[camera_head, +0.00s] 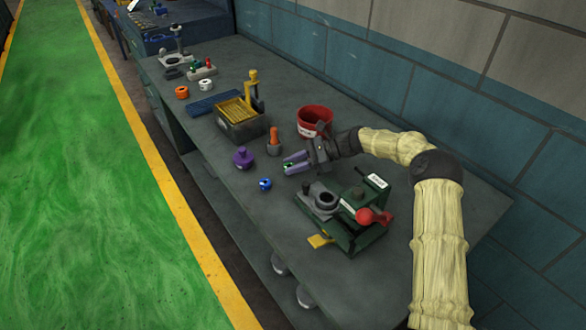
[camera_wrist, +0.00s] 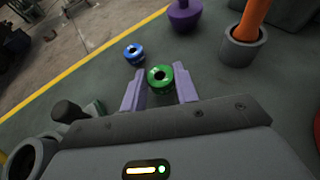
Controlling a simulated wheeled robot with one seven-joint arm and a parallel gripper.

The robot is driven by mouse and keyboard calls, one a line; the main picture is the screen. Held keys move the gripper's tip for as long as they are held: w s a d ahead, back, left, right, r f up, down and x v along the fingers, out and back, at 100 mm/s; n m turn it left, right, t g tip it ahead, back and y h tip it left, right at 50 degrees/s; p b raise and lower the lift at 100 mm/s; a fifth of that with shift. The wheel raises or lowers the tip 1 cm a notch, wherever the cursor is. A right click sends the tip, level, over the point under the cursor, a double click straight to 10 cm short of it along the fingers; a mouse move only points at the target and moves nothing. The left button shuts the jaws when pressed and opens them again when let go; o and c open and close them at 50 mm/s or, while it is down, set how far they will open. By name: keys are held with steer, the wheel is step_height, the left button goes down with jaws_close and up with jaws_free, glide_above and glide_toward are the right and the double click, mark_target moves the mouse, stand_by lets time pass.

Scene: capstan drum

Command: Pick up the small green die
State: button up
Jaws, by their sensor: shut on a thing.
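The small green die (camera_wrist: 160,85) is a round piece with a dark hole in its top, seen in the wrist view between the two purple fingers. My gripper (camera_wrist: 157,76) is shut on it, with a finger on either side. In the head view my gripper (camera_head: 286,165) is low over the bench, left of my wrist, and only a little green of the die shows between its fingers. I cannot tell whether the die is clear of the bench top.
A similar blue die (camera_head: 265,184) lies close by on the bench (camera_head: 225,175). A purple knobbed piece (camera_head: 243,158), an orange-handled tool in a grey cup (camera_head: 274,143) and a red pot (camera_head: 314,121) stand around. A green fixture with a red knob (camera_head: 345,215) is in front.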

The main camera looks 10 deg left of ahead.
step_height(320, 180, up, 8)
steer(key=shift+r, duration=0.2)
steer(key=shift+r, duration=0.1)
stand_by(0.6)
